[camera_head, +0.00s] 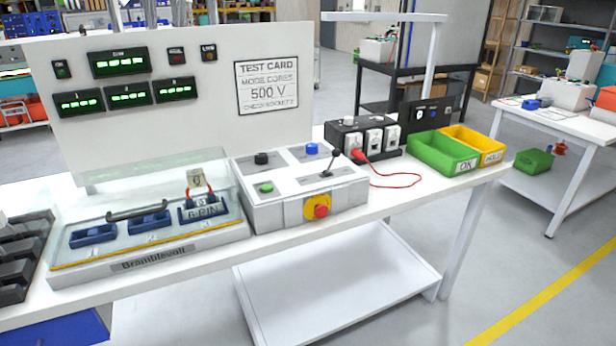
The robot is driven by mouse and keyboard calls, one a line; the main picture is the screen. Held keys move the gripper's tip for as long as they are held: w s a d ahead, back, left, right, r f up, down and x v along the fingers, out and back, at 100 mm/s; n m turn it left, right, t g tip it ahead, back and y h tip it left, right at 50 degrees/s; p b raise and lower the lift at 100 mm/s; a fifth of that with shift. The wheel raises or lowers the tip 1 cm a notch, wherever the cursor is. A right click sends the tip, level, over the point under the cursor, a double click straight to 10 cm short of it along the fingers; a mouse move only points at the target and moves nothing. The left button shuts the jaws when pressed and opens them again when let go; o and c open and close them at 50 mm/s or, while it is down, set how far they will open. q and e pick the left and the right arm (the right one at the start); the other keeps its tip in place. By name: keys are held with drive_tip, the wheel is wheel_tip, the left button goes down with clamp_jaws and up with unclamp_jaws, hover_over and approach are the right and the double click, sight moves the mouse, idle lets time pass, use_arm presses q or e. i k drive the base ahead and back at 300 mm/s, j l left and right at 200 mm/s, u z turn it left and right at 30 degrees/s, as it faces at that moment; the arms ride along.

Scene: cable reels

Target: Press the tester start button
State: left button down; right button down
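The tester (335,208) is a pale grey box on the white bench. A green push button (265,188) sits on its left top panel; any label on it is too small to read. A black knob (261,158) is behind the green button. A blue knob (312,149) and a black lever (328,162) are to its right. A red mushroom button (317,206) on a yellow plate is on the front face. Neither of my grippers is in view, and nothing covers the green button.
A test fixture (150,262) with a clear lid and blue sockets is left of the tester. A black socket box (362,140) with a red lead (415,178) and green and yellow bins (442,151) are right. A display panel (190,125) stands behind. Bench space before the tester is narrow.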

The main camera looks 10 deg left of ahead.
sight(264, 189)
drive_tip(key=i+l, duration=0.15)
drive_tip(key=l, duration=0.2)
drive_tip(key=i+l, duration=0.1)
drive_tip(key=l, duration=0.3)
drive_tip(key=i+l+u, duration=0.1)
drive_tip(key=l, duration=0.25)
drive_tip(key=i, duration=0.05)
